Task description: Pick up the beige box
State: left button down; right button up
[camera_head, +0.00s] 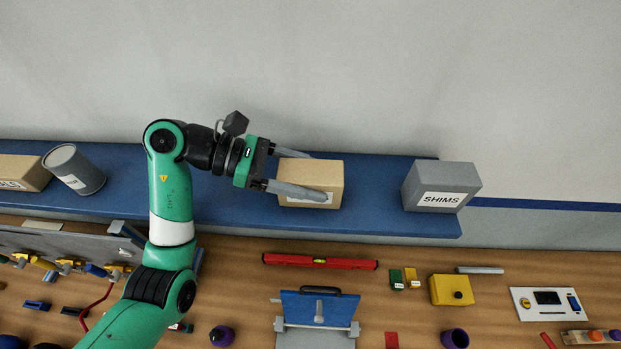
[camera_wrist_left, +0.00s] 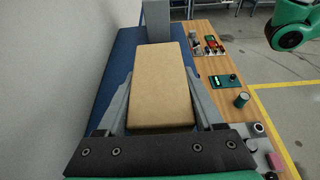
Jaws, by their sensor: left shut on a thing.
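The beige box (camera_head: 326,172) is on or just above the blue shelf, in the middle of the head view; I cannot tell if it touches the shelf. It has a white label on its front, partly covered by a finger. My left gripper (camera_head: 308,174) comes from the left with one finger behind the box and one along its front, shut on it. In the left wrist view the beige box (camera_wrist_left: 160,85) fills the space between the two fingers (camera_wrist_left: 160,112). My right gripper is not in view.
On the blue shelf (camera_head: 380,205) stand a grey SHIMS box (camera_head: 441,187) to the right, a grey can (camera_head: 75,170) and another beige box (camera_head: 22,172) at far left. The wooden bench (camera_head: 530,265) below holds a red level (camera_head: 320,261) and a yellow box (camera_head: 451,289).

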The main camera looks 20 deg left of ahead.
pick_arm(q)
jog(key=shift+r, duration=0.1)
jog(key=shift+r, duration=0.25)
notch_tip(320, 180, up, 2)
jog(key=shift+r, duration=0.15)
jog(key=s+d+r+b, duration=0.4)
jog(key=s+d+r, duration=0.6)
